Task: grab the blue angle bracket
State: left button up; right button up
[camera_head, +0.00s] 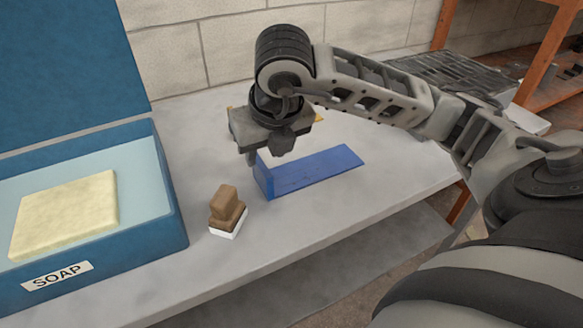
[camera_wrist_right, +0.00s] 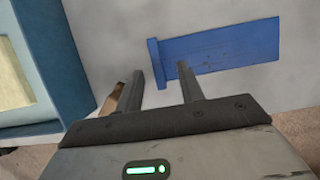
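The blue angle bracket (camera_head: 318,170) lies on the grey bench, its long flat arm pointing right and its short upright flange at the left end. In the right wrist view the bracket (camera_wrist_right: 225,48) is above and right of centre. My right gripper (camera_head: 264,157) hangs over the flange end and hides part of it. In the wrist view its two fingers (camera_wrist_right: 160,76) are apart, with the flange showing between their tips. Nothing is held; I cannot tell the exact height above the bracket. My left gripper is not in view.
A brown block with a white base (camera_head: 227,213) stands close left of the bracket. A blue box labelled SOAP (camera_head: 175,215) with a pale yellow block (camera_head: 65,215) is at the left. The bench's front edge (camera_head: 300,243) is near; a dark slatted item (camera_head: 450,75) lies behind my arm.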

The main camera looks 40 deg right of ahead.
aim_at(262, 165)
jog(key=shift+a+x, duration=0.1)
jog(key=shift+x, duration=1.3)
jog(key=shift+a+x, duration=0.15)
jog(key=shift+x, duration=1.25)
grip_shut()
